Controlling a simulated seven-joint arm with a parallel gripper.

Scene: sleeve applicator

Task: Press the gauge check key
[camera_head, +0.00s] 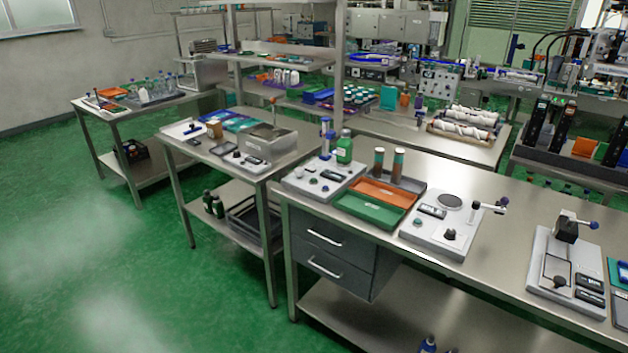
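Several grey-white bench devices with dark displays and small controls stand on the steel benches. One (323,178) with knobs sits at the left end of the near bench. Another (437,227) has a round plate, a dark display and a black knob. A third (565,270), at the right, has a black block on a post and two dark panels. The key's label is too small to read, so I cannot tell which device carries the gauge check key. My gripper is not in view.
The near steel bench (486,251) has drawers (330,257) under its left end. The green floor (90,240) at left is clear.

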